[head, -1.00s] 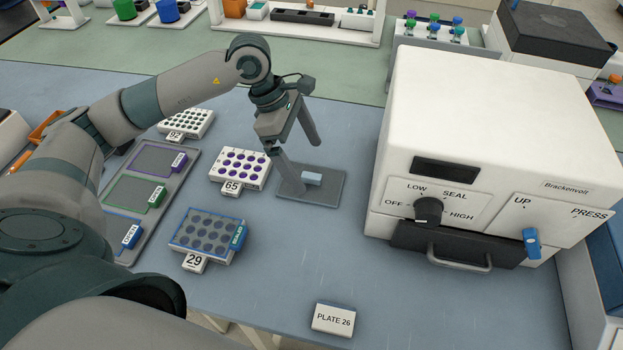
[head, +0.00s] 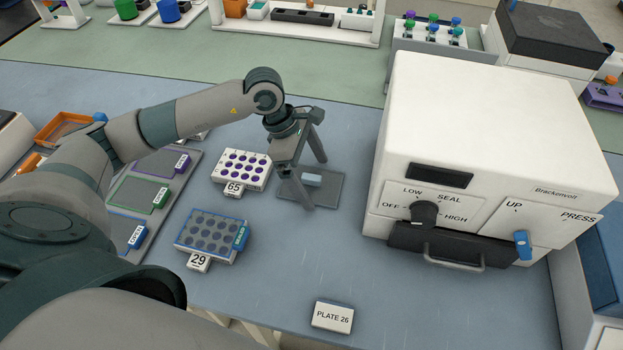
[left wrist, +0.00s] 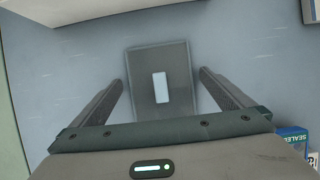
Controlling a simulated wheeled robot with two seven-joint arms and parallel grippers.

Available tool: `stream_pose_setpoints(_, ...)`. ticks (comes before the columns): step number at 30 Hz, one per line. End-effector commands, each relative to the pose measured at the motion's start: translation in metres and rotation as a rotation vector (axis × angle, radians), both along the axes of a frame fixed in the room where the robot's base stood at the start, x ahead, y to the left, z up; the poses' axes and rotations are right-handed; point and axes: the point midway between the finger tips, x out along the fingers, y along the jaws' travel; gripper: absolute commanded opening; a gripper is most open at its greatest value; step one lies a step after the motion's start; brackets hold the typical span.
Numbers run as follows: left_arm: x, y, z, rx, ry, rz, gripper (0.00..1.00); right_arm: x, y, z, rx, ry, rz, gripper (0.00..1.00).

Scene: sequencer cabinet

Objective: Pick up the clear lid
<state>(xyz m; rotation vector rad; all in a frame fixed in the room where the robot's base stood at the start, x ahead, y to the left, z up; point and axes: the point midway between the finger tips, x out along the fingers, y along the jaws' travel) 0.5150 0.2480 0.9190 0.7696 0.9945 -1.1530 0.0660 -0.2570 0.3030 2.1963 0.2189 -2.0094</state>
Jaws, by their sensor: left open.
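The clear lid (head: 332,188) looks like a thin, see-through dark grey sheet lying flat on the blue bench. It has a pale block-shaped handle (head: 312,180) in its middle. My left gripper (head: 314,182) is open and empty above the lid, pointing down. In the left wrist view the lid (left wrist: 147,99) lies between the two spread fingers, with its handle (left wrist: 160,88) near the middle of the gap. The fingers appear apart from the handle; their exact height above the lid is hard to tell. My right gripper is not in view.
The purple-welled plate 65 (head: 242,168) stands close left of the lid. Plate 29 (head: 212,236) stands nearer, with a blue-edged cover. The white sealer cabinet (head: 490,130) stands to the right. A PLATE 26 card (head: 333,317) lies in front. The bench between is clear.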

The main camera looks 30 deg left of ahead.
Motion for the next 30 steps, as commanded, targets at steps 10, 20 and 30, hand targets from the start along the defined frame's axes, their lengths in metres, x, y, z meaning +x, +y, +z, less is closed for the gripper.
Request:
stream_pose_setpoints(10, 0.0001, 0.0002, 0.0001, 0.000, 0.000, 0.000, 1.00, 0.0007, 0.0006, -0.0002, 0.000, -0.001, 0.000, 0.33)
stream_pose_setpoints(20, 0.0002, 0.0002, 0.0003, 0.000, 0.000, 0.000, 0.61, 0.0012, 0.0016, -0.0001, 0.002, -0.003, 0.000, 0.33)
stream_pose_setpoints(30, 0.0008, 0.0001, 0.0064, -0.001, -0.002, 0.001, 0.61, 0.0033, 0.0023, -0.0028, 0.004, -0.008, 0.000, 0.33)
